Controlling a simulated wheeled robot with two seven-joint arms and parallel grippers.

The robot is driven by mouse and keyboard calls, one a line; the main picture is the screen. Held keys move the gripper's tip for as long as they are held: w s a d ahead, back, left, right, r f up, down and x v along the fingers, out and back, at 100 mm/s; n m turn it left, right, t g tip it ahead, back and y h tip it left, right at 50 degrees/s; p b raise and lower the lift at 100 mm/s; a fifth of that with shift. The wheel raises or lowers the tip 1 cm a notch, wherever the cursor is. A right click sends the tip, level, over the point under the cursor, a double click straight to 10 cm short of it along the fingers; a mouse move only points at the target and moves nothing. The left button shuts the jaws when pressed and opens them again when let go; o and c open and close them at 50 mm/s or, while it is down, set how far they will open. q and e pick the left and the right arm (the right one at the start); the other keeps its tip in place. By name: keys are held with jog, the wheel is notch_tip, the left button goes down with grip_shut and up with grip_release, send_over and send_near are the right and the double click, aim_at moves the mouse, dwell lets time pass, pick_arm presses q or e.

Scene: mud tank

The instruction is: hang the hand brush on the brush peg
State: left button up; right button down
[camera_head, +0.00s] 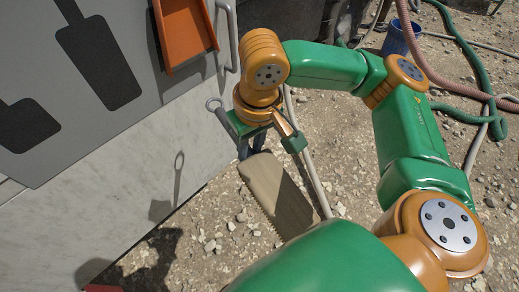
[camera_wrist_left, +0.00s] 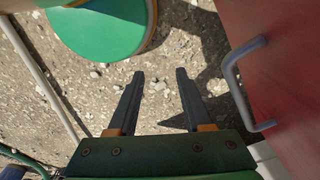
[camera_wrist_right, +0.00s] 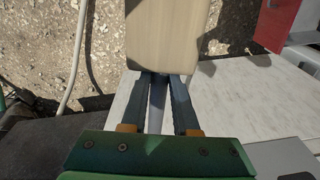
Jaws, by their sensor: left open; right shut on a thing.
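The hand brush has a pale wooden block (camera_head: 272,192) with bristles along one edge and a thin grey handle ending in a ring (camera_head: 213,103). My right gripper (camera_head: 252,148) is shut on the handle, with the block hanging below it, beside the wall and above the gravel. In the right wrist view the fingers (camera_wrist_right: 162,85) close around the handle (camera_wrist_right: 157,100) just below the block (camera_wrist_right: 167,35). The grey tool board (camera_head: 75,140) has dark tool silhouettes; I cannot make out the brush peg. My left gripper (camera_wrist_left: 158,80) is open and empty, seen only in its wrist view.
An orange pan-like tool (camera_head: 187,30) hangs at the board's right side, beside a grey bar handle (camera_head: 231,40). A pale wall (camera_head: 120,180) continues below the board. A red panel with a grey handle (camera_wrist_left: 238,85) is close to my left gripper. Hoses and a blue bucket (camera_head: 398,38) lie behind.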

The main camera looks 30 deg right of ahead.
jog(key=w+a+r+n+t+y+p, duration=0.1)
jog(key=w+a+r+t, duration=0.1)
jog(key=a+r+t, duration=0.45)
jog(key=w+a+r+n+t+y+p, duration=0.1)
jog(key=w+a+r+t+y, duration=0.15)
jog(key=r, duration=0.65)
jog(key=w+a+r+n+t+y+p, duration=0.1)
jog(key=w+a+r+t, duration=0.15)
jog(key=r+t, duration=0.4)
pick_arm(q)
jog(key=r, duration=0.2)
jog(key=shift+s+r, duration=0.35)
jog(key=shift+s, duration=0.05)
pick_arm(e)
jog(key=w+a+g, duration=0.2)
jog(key=w, duration=0.7)
jog(key=shift+a+f, duration=0.25)
jog(key=shift+a, duration=0.15)
pick_arm(q)
jog(key=shift+d, duration=0.1)
